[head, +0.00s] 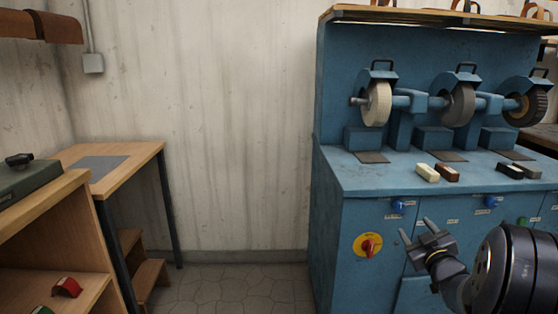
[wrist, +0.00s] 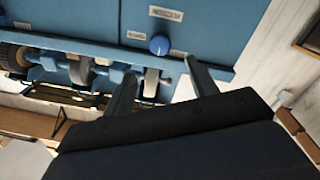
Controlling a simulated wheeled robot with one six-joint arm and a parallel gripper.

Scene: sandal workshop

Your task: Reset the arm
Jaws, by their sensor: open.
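My gripper (head: 416,232) is in the lower right of the head view, in front of the blue grinding machine (head: 345,215). Its two fingers are apart, with nothing between them. In the wrist view, my gripper (wrist: 160,88) shows its two dark fingers spread, and the machine's blue front (wrist: 80,15) appears tilted beyond them. A blue knob (wrist: 159,44) and white labels show near the fingers there. My arm comes in from the right edge of the head view.
The machine carries a white wheel (head: 377,104), a grey wheel (head: 459,105) and a black wheel (head: 532,106). Small blocks (head: 428,172) lie on its top. A red switch (head: 368,246) is on its front. A wooden table (head: 140,160) and shelf (head: 60,215) stand left; the floor (head: 235,288) between is clear.

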